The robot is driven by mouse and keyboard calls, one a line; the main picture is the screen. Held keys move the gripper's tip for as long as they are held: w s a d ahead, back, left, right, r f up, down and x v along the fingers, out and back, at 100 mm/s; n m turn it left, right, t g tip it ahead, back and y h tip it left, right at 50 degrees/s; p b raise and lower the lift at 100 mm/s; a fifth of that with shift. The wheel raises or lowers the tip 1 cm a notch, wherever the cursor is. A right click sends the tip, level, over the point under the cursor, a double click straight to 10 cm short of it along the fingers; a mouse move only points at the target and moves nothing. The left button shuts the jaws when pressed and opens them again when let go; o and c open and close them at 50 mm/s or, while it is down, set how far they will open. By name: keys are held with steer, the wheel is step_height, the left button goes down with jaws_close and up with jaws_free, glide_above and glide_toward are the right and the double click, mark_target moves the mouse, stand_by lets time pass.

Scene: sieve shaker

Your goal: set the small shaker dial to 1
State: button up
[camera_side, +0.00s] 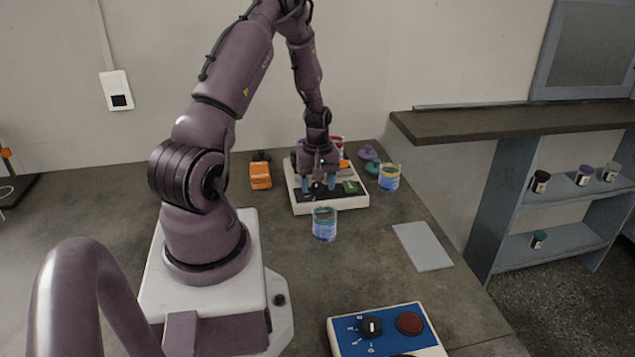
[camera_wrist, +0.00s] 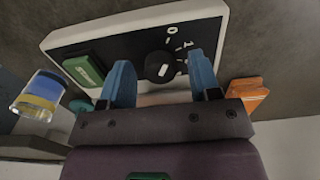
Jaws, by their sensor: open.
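The small shaker (camera_side: 357,202) is a white-edged box with a black top, and it stands on the bench under my gripper. In the wrist view, the shaker (camera_wrist: 52,41) shows a round black dial (camera_wrist: 153,61) with a short white mark, a green button (camera_wrist: 84,70) to its left, and white figures, 0 and 1 among them, above and right of the dial. Which figure the mark points at is unclear. My gripper (camera_wrist: 161,68) is open, pointing down, with one blue finger on each side of the dial in the picture and visible gaps to it. In the side view, my gripper (camera_side: 321,183) hides the dial.
A blue panel (camera_side: 345,345) with a black knob and red button is at the front. Jars (camera_side: 324,225) (camera_side: 389,178) stand before and right of the shaker. An orange block (camera_side: 260,175) is left. A grey plate (camera_side: 423,246) lies right. A shelf (camera_side: 540,250) stands beyond.

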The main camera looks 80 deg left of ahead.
steer(key=c, duration=0.9)
steer(key=shift+m, duration=0.4)
steer(key=m, duration=0.3)
steer(key=shift+m, duration=2)
steer(key=o, duration=0.9)
steer(key=shift+r, duration=0.1)
